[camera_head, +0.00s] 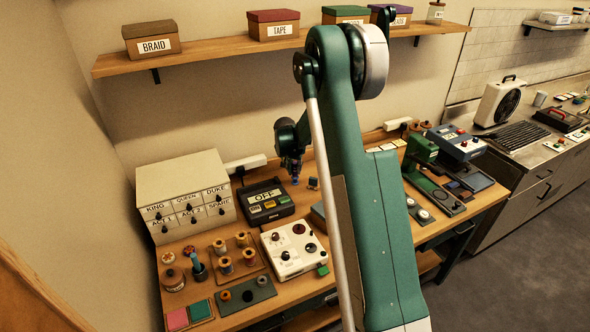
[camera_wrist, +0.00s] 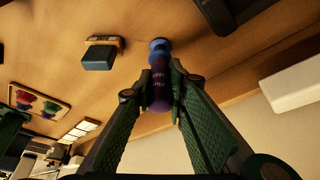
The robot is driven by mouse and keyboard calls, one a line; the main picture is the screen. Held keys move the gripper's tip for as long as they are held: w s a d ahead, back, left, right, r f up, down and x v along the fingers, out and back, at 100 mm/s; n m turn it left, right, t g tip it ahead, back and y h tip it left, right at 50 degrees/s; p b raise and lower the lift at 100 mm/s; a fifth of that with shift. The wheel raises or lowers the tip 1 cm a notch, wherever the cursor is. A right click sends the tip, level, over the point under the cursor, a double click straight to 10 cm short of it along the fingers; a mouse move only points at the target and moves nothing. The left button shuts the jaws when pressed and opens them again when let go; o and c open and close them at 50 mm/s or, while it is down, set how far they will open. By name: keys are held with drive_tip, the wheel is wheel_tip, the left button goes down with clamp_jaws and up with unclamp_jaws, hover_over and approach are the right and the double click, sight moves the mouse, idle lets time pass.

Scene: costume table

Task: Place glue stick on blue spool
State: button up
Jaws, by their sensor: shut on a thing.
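My gripper (camera_wrist: 160,88) is shut on the glue stick (camera_wrist: 159,82), a dark purple cylinder with pale lettering, held between the two green fingers. A round blue piece (camera_wrist: 158,45) shows at its far end. I cannot tell whether this is the stick's cap or the blue spool beneath it, nor whether the two touch. In the head view my gripper (camera_head: 292,165) hangs over the back of the wooden table, right of the OFF device, with a small blue and purple bit (camera_head: 295,179) below it. I cannot pick out a blue spool for certain elsewhere.
A small green-topped block (camera_head: 313,183) stands close right of the gripper. The black OFF device (camera_head: 266,200) is to its left, and a white control box (camera_head: 293,248) is in front. Several spools (camera_head: 225,265) stand at front left. A power strip (camera_head: 246,164) lies along the wall.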

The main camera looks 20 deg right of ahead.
drive_tip(key=o, duration=0.9)
drive_tip(key=shift+c, duration=0.2)
drive_tip(key=shift+r, duration=0.1)
drive_tip(key=v, duration=1.2)
